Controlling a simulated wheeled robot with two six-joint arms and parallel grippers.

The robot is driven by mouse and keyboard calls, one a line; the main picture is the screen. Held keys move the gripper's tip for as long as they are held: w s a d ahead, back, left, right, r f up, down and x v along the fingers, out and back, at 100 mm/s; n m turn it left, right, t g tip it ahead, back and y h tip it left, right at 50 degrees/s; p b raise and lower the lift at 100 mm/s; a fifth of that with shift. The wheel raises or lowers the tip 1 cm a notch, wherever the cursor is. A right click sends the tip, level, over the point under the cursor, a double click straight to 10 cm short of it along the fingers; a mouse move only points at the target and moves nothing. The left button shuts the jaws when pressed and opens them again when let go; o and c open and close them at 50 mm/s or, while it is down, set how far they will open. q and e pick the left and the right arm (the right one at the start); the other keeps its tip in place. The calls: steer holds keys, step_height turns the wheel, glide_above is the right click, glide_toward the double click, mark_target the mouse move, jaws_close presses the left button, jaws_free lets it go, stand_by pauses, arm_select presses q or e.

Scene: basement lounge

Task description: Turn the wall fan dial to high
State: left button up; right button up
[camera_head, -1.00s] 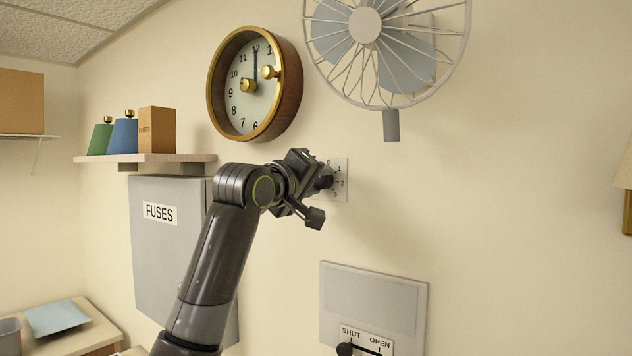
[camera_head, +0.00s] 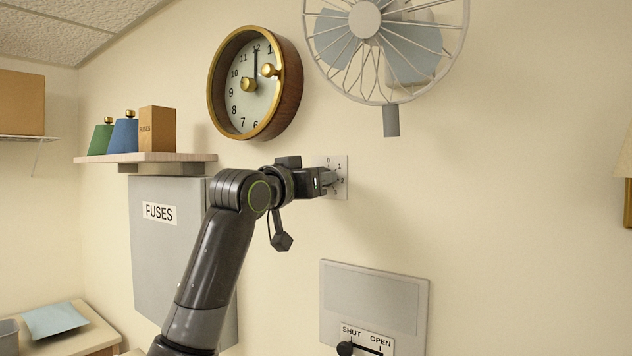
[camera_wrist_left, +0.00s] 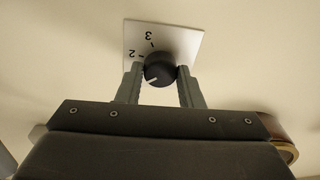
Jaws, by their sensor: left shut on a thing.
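The wall fan (camera_head: 364,20) hangs at the top of the head view. Below it is its small white dial plate (camera_head: 342,164), marked 0, 1, 2 and 3, mostly covered by my left gripper (camera_head: 328,180). In the left wrist view the plate (camera_wrist_left: 187,45) shows 2 and 3 upside down. The black dial (camera_wrist_left: 158,69) sits between the two fingers of my left gripper (camera_wrist_left: 159,80), which is shut on it. Its white mark points to the lower left, away from the 3; the number there is hidden. My right gripper is not in view.
A brass-rimmed clock (camera_head: 256,83) is above my left arm. A shelf (camera_head: 180,158) with bottles and a box is on the left, above a grey FUSES box (camera_head: 160,255). A grey panel (camera_head: 372,295) with a SHUT/OPEN lever is below.

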arm_select(q)
steer(key=shift+w+a+m+g+h, duration=0.1)
steer(key=shift+m+g+h, duration=0.25)
steer(key=shift+m, duration=3.2)
steer(key=shift+s+d+m+g+h, duration=0.1)
steer(key=shift+m+g+h, duration=0.2)
steer(key=shift+m, duration=3.2)
steer(key=shift+w+a+m+g+h, duration=0.1)
steer(key=shift+m+g+h, duration=0.2)
steer(key=shift+m, duration=3.25)
steer(key=shift+f, duration=0.1)
steer(key=o, duration=1)
steer(key=shift+c, duration=0.2)
